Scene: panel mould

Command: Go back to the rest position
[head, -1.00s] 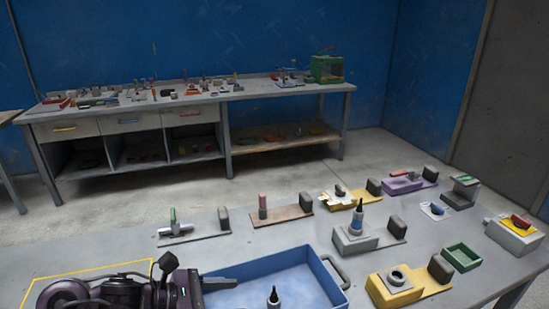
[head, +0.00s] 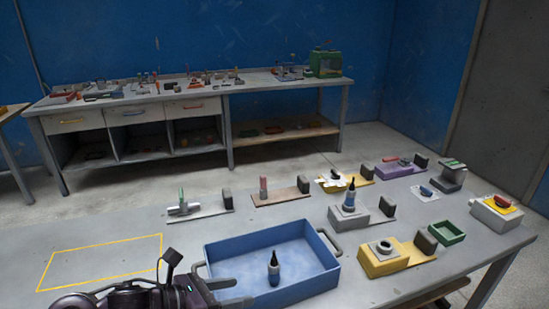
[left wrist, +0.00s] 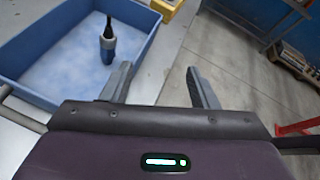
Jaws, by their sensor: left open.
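My left gripper (head: 226,287) is at the bottom of the head view, at the near left corner of the blue tray (head: 330,270). Its two fingers are apart with nothing between them, as the left wrist view (left wrist: 160,88) also shows. A dark-capped bottle (head: 274,270) with a blue and white body stands upright in the tray, clear of the fingers; it shows in the left wrist view too (left wrist: 108,45). My right gripper is in neither view.
A yellow outlined rectangle (head: 100,262) on the table is empty. Beyond the tray stand several fixtures, including a grey block with another bottle (head: 349,196), a yellow fixture (head: 395,262) and a green bin (head: 446,233). A workbench (head: 190,98) stands by the blue wall.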

